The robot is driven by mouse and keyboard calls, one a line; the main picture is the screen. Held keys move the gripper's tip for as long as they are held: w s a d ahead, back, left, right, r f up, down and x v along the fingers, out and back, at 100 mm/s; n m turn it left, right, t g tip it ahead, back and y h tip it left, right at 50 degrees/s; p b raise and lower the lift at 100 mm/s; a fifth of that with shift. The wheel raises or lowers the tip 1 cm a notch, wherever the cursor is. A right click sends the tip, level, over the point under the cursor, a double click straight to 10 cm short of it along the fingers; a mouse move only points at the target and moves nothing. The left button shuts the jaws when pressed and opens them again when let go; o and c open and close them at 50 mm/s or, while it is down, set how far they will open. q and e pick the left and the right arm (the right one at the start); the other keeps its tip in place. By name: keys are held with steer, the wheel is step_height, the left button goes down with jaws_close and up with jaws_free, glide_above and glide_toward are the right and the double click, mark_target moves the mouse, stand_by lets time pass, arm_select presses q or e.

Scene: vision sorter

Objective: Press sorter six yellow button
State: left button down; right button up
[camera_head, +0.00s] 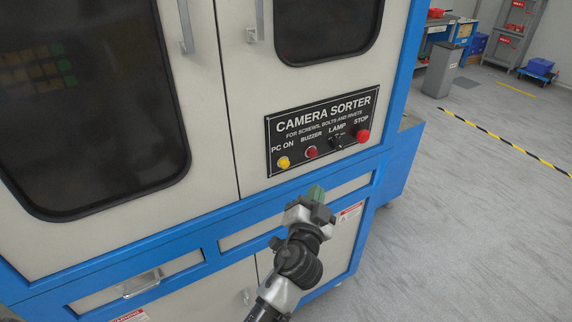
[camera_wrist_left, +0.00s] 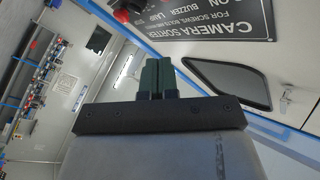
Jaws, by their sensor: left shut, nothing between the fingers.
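The yellow button (camera_head: 284,162) sits under the label "PC ON" at the left end of the black control panel (camera_head: 322,122) on the camera sorter (camera_head: 225,150). My left gripper (camera_head: 316,192) is below the panel, to the lower right of the yellow button and apart from it in the picture. Its green fingers are shut with nothing between them. In the left wrist view the shut fingers (camera_wrist_left: 157,76) show in front of part of the panel (camera_wrist_left: 225,15), which appears upside down; the yellow button cannot be made out there. My right gripper is not in view.
Beside the yellow button are a dark red buzzer button (camera_head: 311,152), a black lamp switch (camera_head: 337,142) and a red stop button (camera_head: 363,136). Door handles (camera_head: 186,28) stick out above. Open grey floor (camera_head: 470,200) lies to the right, with a bin (camera_head: 440,70) farther back.

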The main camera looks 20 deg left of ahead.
mark_target(284, 163)
arm_select(q)
steer(key=w+a+p, duration=0.1)
steer(key=w+a, duration=0.4)
steer(key=a, duration=0.1)
steer(key=shift+w+a, duration=0.15)
steer(key=shift+a, duration=0.2)
stand_by(0.5)
steer(key=shift+w+a, duration=0.1)
stand_by(1.4)
steer(key=shift+w+a, duration=0.15)
steer(key=shift+a, duration=0.05)
steer(key=shift+w+a, duration=0.25)
steer(key=shift+a, duration=0.1)
stand_by(0.8)
steer(key=shift+s+d, duration=0.55)
steer(key=shift+d, duration=0.1)
